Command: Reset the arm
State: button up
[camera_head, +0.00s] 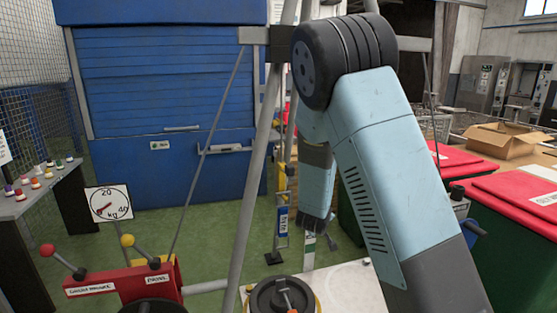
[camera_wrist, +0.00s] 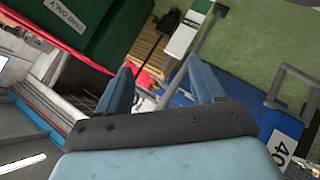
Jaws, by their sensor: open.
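My arm is bent high in the head view, with its black elbow joint at the top centre and light blue links on both sides. The forearm hangs down behind the upper link, and my gripper (camera_head: 314,228) is low near the centre, partly hard to make out. In the wrist view my gripper (camera_wrist: 160,66) shows two blue fingers spread apart, with nothing between them. A white and green upright post (camera_wrist: 188,38) lies beyond the fingertips; I cannot tell how far off it is.
A blue shutter door (camera_head: 170,90) stands behind. Red-lidded bins (camera_head: 520,195) and a cardboard box (camera_head: 500,140) are at right. A red lever stand (camera_head: 125,283), a dial sign (camera_head: 109,203) and a grey table (camera_head: 40,190) are at left. Grey poles cross the centre. Green floor is open at left.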

jog(key=s+d+r+m+g+y, duration=0.1)
jog(key=s+r+m+y, duration=0.15)
jog(key=s+r, duration=0.6)
jog(key=s+d+r+m+g+y, duration=0.1)
jog(key=s+r+y, duration=0.2)
jog(key=s+r, duration=0.55)
jog(key=s+d+r+m, duration=0.1)
jog(key=s+d+r, duration=0.1)
jog(key=s, duration=0.4)
jog(key=s+d+r+m+g+h, duration=0.1)
jog(key=s+d+r, duration=0.1)
jog(key=s+r, duration=0.2)
jog(key=s+d+r+m+g+h, duration=0.1)
jog(key=s+d+r, duration=0.2)
jog(key=s, duration=0.7)
jog(key=shift+s+r, duration=0.2)
jog(key=shift+r, duration=0.4)
